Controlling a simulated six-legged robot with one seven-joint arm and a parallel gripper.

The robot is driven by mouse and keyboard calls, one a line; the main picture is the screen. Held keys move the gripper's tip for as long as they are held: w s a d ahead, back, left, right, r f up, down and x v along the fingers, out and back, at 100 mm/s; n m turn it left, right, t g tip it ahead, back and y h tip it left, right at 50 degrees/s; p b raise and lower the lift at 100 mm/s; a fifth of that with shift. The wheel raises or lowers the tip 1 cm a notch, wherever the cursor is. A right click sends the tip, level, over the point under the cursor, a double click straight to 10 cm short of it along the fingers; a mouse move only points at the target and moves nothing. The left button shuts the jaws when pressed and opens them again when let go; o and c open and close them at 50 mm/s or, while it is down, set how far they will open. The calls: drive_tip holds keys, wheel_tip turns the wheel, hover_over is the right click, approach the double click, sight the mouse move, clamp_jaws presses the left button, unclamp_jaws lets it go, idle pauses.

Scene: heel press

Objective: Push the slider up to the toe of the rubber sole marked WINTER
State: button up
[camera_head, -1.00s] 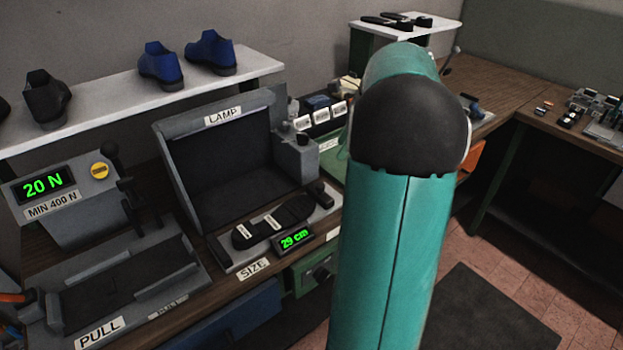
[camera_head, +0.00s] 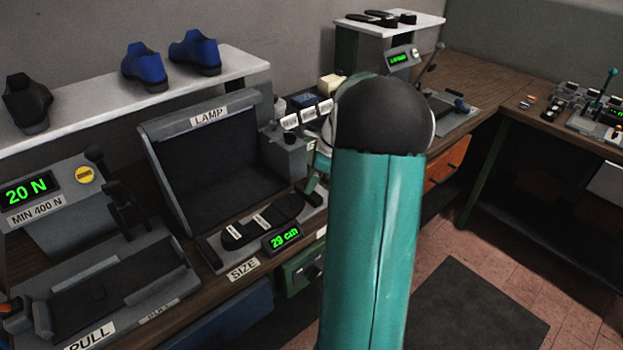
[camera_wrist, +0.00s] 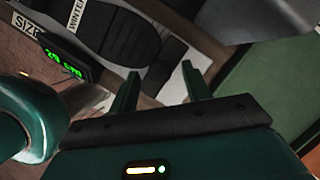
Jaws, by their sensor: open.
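The dark rubber sole (camera_head: 262,222) lies on the size gauge below the lamp, its toe towards the right. In the wrist view the sole (camera_wrist: 120,45) shows at upper left with a white WINTER label. The slider (camera_head: 313,194) is a dark block on the gauge's right end, just past the toe and partly hidden by my arm. A dark block that looks like the slider (camera_wrist: 167,55) lies beyond my fingertips in the wrist view. My gripper (camera_wrist: 161,80) is open, fingers apart, over the gauge's right end. Whether it touches the slider is unclear.
The green display (camera_head: 283,238) reads 29 cm. The lamp box (camera_head: 215,160) rises behind the gauge. The pull device (camera_head: 100,290) is at left, and a white shelf with shoes (camera_head: 110,105) is above. My teal arm covers the bench right of the gauge.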

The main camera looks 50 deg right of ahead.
drive_tip(key=shift+f, duration=0.15)
drive_tip(key=c, duration=0.8)
drive_tip(key=shift+o, duration=0.2)
drive_tip(key=shift+w+a, duration=0.15)
drive_tip(key=shift+a, duration=0.95)
drive_tip(key=o, duration=0.8)
drive_tip(key=shift+c, duration=0.2)
drive_tip(key=shift+d, duration=0.1)
drive_tip(key=v, duration=1.3)
drive_tip(key=shift+s+r, duration=0.2)
drive_tip(key=shift+r, duration=0.15)
